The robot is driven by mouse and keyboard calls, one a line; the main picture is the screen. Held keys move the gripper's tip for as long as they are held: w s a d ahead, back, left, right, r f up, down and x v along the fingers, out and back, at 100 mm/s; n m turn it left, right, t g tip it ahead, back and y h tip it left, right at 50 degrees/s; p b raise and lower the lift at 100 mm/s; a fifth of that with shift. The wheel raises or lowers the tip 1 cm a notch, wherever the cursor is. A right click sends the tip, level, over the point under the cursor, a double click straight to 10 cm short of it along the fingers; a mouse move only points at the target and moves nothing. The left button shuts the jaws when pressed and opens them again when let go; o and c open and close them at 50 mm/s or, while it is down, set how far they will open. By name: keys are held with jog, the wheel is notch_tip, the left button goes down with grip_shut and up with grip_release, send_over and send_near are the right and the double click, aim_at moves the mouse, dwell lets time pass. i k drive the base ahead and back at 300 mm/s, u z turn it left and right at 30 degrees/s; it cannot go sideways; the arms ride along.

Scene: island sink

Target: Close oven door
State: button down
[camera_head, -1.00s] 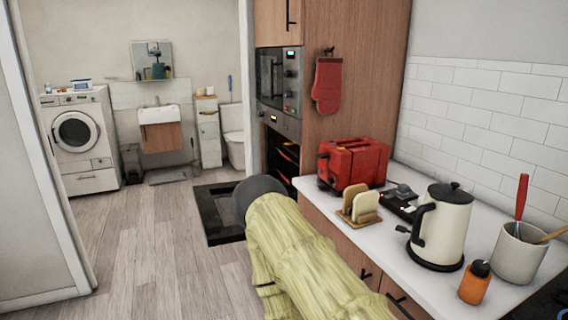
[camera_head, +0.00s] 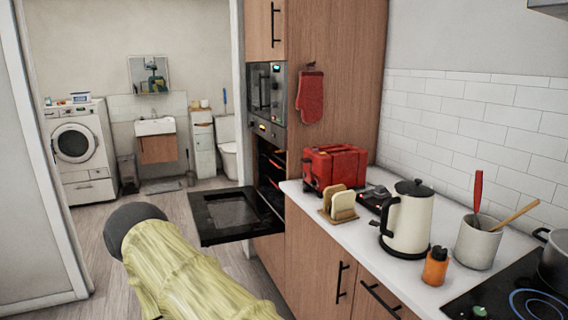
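The oven door (camera_head: 238,214) is open and folded down, sticking out roughly level to the left from the built-in oven (camera_head: 270,165). Its dark glass panel faces up. The oven's inside shows dark, with reddish lines. My arm, in a yellow-green sleeve with a dark grey rounded end, reaches in from the bottom, left of and in front of the door. In the picture the rounded end lies a little left of the door's outer edge, and I see no clear contact. My gripper is not visible.
The counter (camera_head: 346,232) on the right holds a red toaster (camera_head: 335,166), a bread rack, a kettle (camera_head: 407,222), an orange bottle and a utensil pot. A red mitt (camera_head: 310,97) hangs on the cabinet side. Wooden floor lies left of the door, toward a washing machine (camera_head: 76,150).

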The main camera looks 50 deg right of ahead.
aim_at(232, 214)
jog(key=u, duration=0.1)
jog(key=i, duration=1.85)
jog(key=z, duration=0.5)
jog(key=i, duration=1.35)
jog(key=z, duration=1.9)
jog(key=i, duration=0.7)
jog(key=z, duration=0.65)
